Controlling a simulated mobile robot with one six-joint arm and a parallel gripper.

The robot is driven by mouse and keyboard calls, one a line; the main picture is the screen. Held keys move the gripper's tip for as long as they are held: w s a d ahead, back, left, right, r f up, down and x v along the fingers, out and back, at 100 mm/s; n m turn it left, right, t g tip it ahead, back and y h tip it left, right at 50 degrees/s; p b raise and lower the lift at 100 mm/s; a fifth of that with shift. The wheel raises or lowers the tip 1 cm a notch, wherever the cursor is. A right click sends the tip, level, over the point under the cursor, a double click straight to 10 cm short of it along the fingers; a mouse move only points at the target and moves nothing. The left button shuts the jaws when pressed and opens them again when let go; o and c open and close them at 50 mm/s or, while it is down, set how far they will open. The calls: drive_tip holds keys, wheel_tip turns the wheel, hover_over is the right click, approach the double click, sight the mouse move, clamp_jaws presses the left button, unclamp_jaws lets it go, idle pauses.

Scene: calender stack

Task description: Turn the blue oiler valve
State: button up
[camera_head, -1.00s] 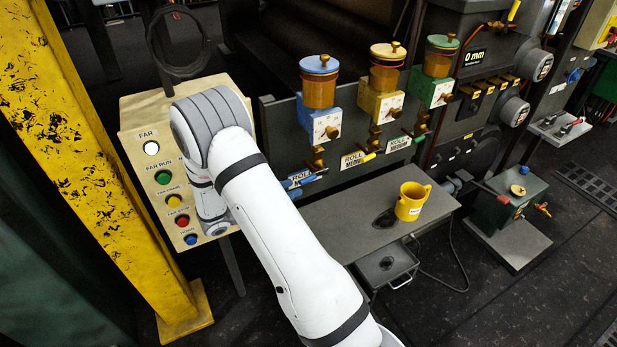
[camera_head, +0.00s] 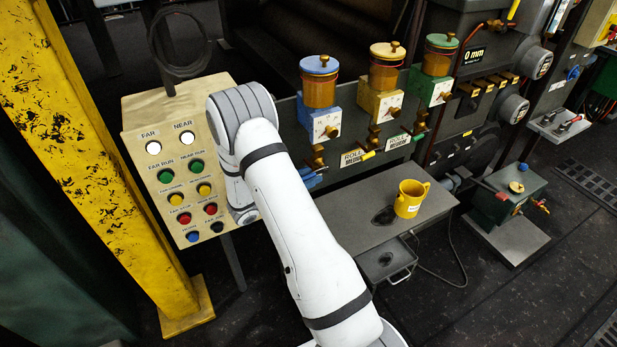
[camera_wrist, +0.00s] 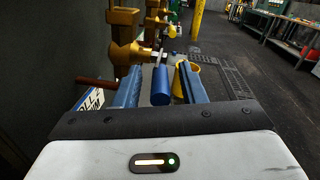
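The blue oiler (camera_head: 320,85), an amber cup with a blue lid over a blue block, is mounted on the machine's side plate. In the wrist view, the blue valve handle (camera_wrist: 160,86) is a short cylinder lying between the blue fingers of my gripper (camera_wrist: 159,72). The fingers are open, with a gap visible on each side of the handle. The brass valve body (camera_wrist: 128,48) is just beyond, at the upper left. In the head view, my arm hides most of the gripper; only bits of blue show below the blue oiler.
A yellow-lidded oiler (camera_head: 383,78) and a green-lidded oiler (camera_head: 437,66) are to the right. A yellow mug (camera_head: 409,199) stands on a grey shelf (camera_head: 345,215) below. A button panel (camera_head: 163,108) is left of my arm. A reddish-brown rod (camera_wrist: 92,81) shows left of my fingers.

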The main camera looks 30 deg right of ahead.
drive_tip(key=shift+c, duration=0.4)
clamp_jaws()
